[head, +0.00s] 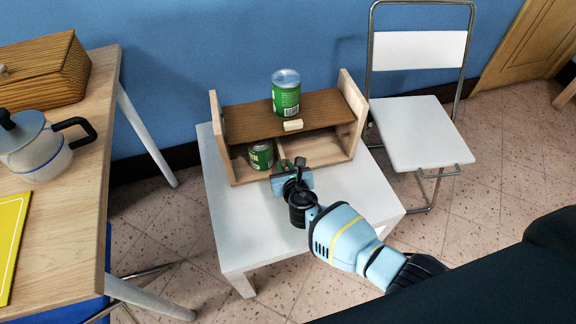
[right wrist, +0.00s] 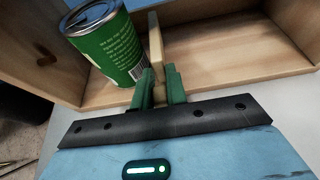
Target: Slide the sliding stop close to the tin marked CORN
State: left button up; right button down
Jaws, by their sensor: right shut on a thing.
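My right gripper (head: 291,166) reaches into the lower level of a small wooden shelf (head: 217,125). In the right wrist view its green fingers (right wrist: 160,88) are shut on an upright wooden board, the sliding stop (right wrist: 155,45). A green tin (head: 261,156) stands upright in the lower level, left of the stop; it also shows in the right wrist view (right wrist: 108,45). Tin and stop look very close there; whether they touch is unclear. Another green tin (head: 286,93) stands on the shelf's top board. I cannot read CORN surely on either. My left gripper is not in view.
The shelf stands on a white table (head: 255,240) with free room in front. A cream block (head: 293,125) sits at the top board's front edge. The lower level right of the stop is empty. A wooden table (head: 85,190) with a pot (head: 40,155) is at left, a white chair (head: 415,130) at right.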

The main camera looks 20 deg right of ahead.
jog(key=shift+a, duration=0.25)
jog(key=c, duration=1.7)
grip_release()
jog(key=shift+s, duration=0.15)
